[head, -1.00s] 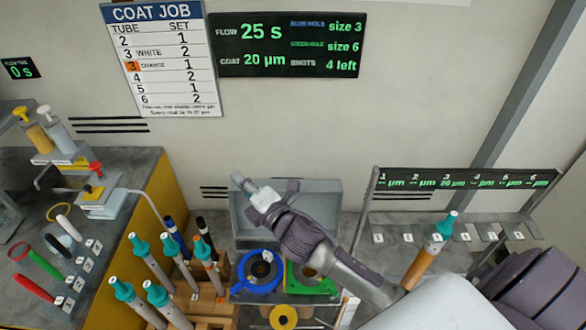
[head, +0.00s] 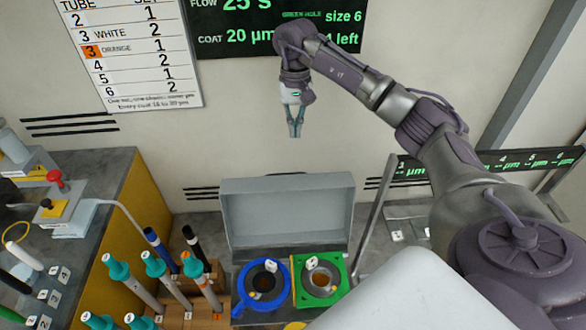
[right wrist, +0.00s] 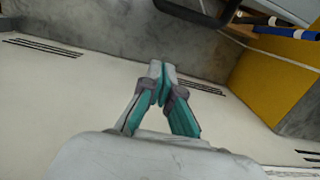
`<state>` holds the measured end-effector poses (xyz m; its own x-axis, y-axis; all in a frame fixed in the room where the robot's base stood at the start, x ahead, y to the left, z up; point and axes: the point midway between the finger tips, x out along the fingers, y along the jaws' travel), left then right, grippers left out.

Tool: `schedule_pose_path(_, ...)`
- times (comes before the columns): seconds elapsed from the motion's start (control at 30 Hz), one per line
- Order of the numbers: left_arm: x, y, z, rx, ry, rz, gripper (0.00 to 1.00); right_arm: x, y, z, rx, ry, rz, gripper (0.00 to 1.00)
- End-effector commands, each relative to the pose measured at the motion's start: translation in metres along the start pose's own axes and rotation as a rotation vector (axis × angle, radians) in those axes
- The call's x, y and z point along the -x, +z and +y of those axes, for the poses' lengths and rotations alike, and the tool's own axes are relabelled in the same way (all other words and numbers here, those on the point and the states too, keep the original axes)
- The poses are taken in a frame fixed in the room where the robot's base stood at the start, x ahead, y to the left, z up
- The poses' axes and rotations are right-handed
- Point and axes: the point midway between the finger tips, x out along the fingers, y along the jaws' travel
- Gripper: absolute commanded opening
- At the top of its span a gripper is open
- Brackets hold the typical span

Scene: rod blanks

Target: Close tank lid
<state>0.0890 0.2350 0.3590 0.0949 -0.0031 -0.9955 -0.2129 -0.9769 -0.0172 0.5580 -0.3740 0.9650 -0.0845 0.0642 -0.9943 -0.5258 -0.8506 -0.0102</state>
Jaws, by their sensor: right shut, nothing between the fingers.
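The tank lid (head: 287,212) is a grey panel standing open and upright behind the tank in the head view. In front of it are a blue ring (head: 262,283) and a green square plate (head: 320,280), each with a round hole and a small white tag. My right gripper (head: 295,130) hangs above the lid's top edge, apart from it, fingers pointing down. It is shut and empty. In the right wrist view its closed fingertips (right wrist: 162,72) show with nothing between them. My left gripper is not in view.
Several rods with teal caps (head: 158,268) stand in a wooden rack (head: 200,315) left of the tank. A yellow-sided bench (head: 150,215) is further left. A job sheet (head: 135,50) and a dark display (head: 270,30) hang on the wall. A grey post (head: 375,225) stands right of the lid.

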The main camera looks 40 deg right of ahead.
Motion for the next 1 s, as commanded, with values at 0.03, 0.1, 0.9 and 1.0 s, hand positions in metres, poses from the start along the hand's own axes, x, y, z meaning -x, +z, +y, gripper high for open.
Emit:
schedule_pose_path(0.03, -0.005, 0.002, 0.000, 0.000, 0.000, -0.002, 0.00, -0.003, -0.002, 0.003, 0.000, 0.009, 0.002, 0.00)
schedule_pose_path(0.1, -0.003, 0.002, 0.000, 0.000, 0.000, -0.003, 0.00, -0.005, -0.001, 0.005, 0.001, 0.015, 0.000, 0.00)
schedule_pose_path(0.9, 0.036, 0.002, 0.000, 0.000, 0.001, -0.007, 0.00, -0.086, 0.033, 0.005, 0.003, 0.011, 0.000, 0.00)
schedule_pose_path(1.0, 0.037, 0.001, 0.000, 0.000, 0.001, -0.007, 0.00, -0.086, 0.037, 0.004, 0.003, 0.011, 0.001, 0.00)
